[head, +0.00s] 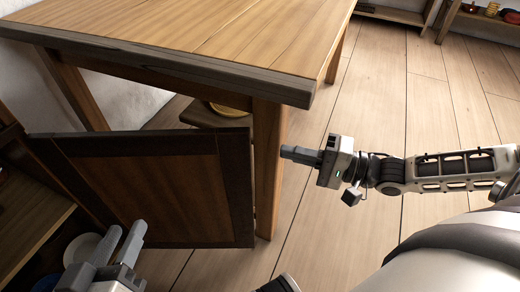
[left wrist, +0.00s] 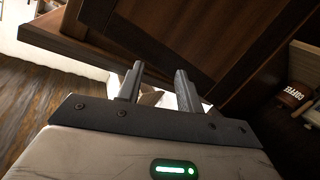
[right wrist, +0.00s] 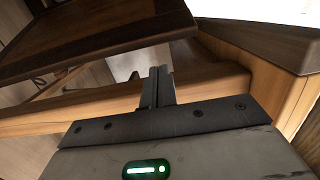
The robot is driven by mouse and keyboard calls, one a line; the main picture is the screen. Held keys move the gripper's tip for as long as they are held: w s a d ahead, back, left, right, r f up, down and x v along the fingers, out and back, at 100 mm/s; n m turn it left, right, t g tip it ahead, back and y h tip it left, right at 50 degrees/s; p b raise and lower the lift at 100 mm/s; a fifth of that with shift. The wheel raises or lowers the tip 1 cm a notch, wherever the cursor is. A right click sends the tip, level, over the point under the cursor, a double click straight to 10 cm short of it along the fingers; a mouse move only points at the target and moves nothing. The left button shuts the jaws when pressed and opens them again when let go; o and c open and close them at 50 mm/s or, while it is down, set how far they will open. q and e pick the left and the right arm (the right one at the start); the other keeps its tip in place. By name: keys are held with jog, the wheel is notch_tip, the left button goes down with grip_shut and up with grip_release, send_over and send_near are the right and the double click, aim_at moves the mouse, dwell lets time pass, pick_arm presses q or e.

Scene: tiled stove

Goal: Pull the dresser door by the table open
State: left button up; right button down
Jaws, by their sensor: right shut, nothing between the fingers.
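The dresser door (head: 150,190), a dark-framed brown wooden panel, stands swung out from the dresser (head: 30,225) at the left, its free edge close to the table leg (head: 268,165). My left gripper (head: 118,243) is open and empty in front of the door's lower left part. In the left wrist view, the dark door (left wrist: 205,35) is above the parted fingers. My right gripper (head: 290,154) is shut and empty, just right of the table leg. In the right wrist view, the door (right wrist: 95,30) shows at upper left. I cannot tell whether either gripper touches anything.
The wooden table (head: 190,40) stands behind and above the door. Plates (head: 85,248) lie inside the dresser, and a coffee container (left wrist: 291,96) shows in the left wrist view. The plank floor (head: 400,110) right of the table is clear. Low shelves stand at the far right.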

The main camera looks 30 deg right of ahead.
pick_arm(q)
jog(key=shift+d+r+n+t+h+b, duration=0.4)
jog(key=shift+r+n+h+b, duration=0.15)
jog(key=shift+b, duration=0.75)
pick_arm(e)
jog(key=shift+x, duration=3.45)
pick_arm(q)
jog(key=shift+w, duration=0.1)
